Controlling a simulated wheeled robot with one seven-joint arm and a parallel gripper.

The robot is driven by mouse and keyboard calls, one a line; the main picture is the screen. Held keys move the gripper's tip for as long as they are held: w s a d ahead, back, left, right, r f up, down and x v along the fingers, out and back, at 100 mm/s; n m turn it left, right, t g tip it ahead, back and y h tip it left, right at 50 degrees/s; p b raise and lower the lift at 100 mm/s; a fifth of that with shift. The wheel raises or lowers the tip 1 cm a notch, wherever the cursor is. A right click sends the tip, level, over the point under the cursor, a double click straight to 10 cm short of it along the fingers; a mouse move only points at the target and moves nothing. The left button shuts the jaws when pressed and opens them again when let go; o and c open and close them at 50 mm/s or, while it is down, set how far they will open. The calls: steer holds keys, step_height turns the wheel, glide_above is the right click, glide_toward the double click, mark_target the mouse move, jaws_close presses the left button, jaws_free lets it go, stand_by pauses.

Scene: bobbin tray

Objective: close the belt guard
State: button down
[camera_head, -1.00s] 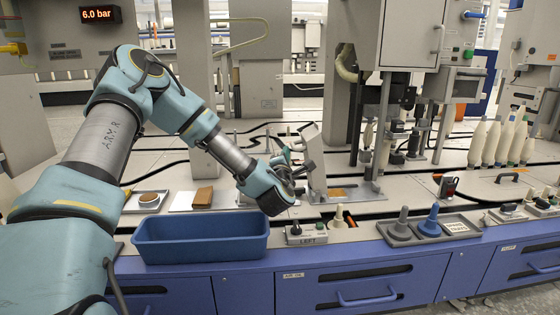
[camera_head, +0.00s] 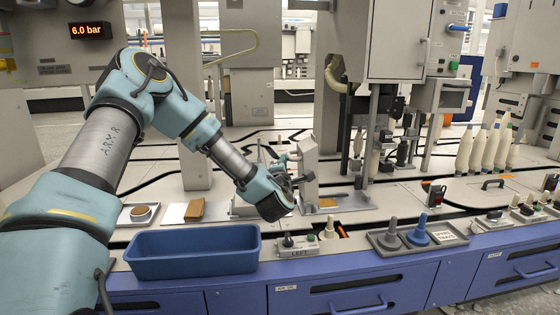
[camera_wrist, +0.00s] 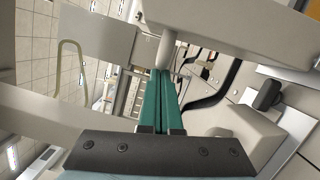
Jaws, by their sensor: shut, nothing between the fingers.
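A light grey upright panel, which looks like the belt guard (camera_head: 309,170), stands on the machine bed near the middle of the head view. It stands up from the bed beside a small orange-brown patch. My gripper (camera_head: 286,158) is just left of the panel. In the wrist view, the teal fingers (camera_wrist: 161,75) lie together, shut and empty. Their tips are at a pale rounded knob (camera_wrist: 167,48) below a broad light grey panel (camera_wrist: 225,22); whether they touch it I cannot tell. My wrist hides part of the panel's near side in the head view.
A blue bin (camera_head: 195,252) stands at the front edge, below my arm. The LEFT switch box (camera_head: 298,246) and a grey tray (camera_head: 385,240) with grey and blue pegs are to its right. A grey post (camera_head: 193,130) rises behind my forearm. White bobbins (camera_head: 480,150) stand at the right.

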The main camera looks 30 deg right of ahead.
mark_target(299, 149)
steer(key=d+m+p, duration=0.1)
steer(key=s+d+r+m+p, duration=0.1)
steer(key=d+p, duration=0.1)
steer(key=d+r+m+g+p, duration=0.1)
steer(key=shift+s+d+r, duration=0.15)
steer(key=shift+s+r, duration=0.1)
steer(key=s+d+f+m+y+p, duration=0.2)
steer(key=d+f+m+p, duration=0.1)
steer(key=d+m, duration=0.3)
steer(key=s+d+f+m+y+p, duration=0.1)
steer(key=s+d+f+m+p, duration=0.2)
steer(key=d+f+m, duration=0.3)
steer(key=shift+d+f+g+y+p, duration=0.35)
steer(key=shift+d+p, duration=0.45)
steer(key=shift+d, duration=1.6)
steer(key=shift+s+r, duration=0.1)
